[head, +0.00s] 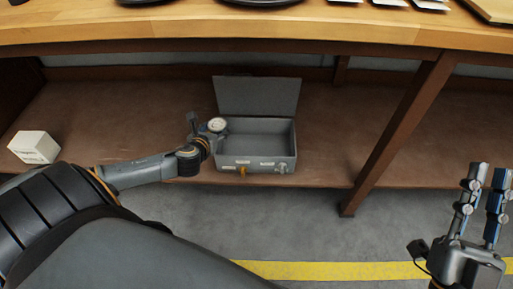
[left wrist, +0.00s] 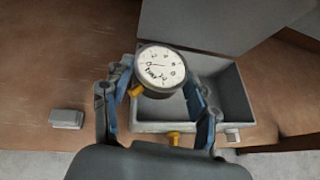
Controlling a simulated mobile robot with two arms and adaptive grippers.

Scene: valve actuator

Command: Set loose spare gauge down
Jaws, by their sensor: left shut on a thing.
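The spare gauge (head: 217,124) is round, with a white dial and a dark rim. My left gripper (head: 211,132) is shut on it and holds it at the left side of an open grey metal box (head: 256,154). In the left wrist view the gauge (left wrist: 161,63) sits between the fingers of my left gripper (left wrist: 160,88), dial toward the camera, overlapping the left part of the box (left wrist: 234,90). I cannot tell its exact height over the box. The visible box floor is bare. My right gripper (head: 483,190) is open and empty at the lower right.
The box stands on a brown lower shelf (head: 110,115) under a wooden workbench (head: 180,27), its lid (head: 258,96) raised at the back. A white carton (head: 35,147) is at the left. A brown table leg (head: 397,135) stands to the right.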

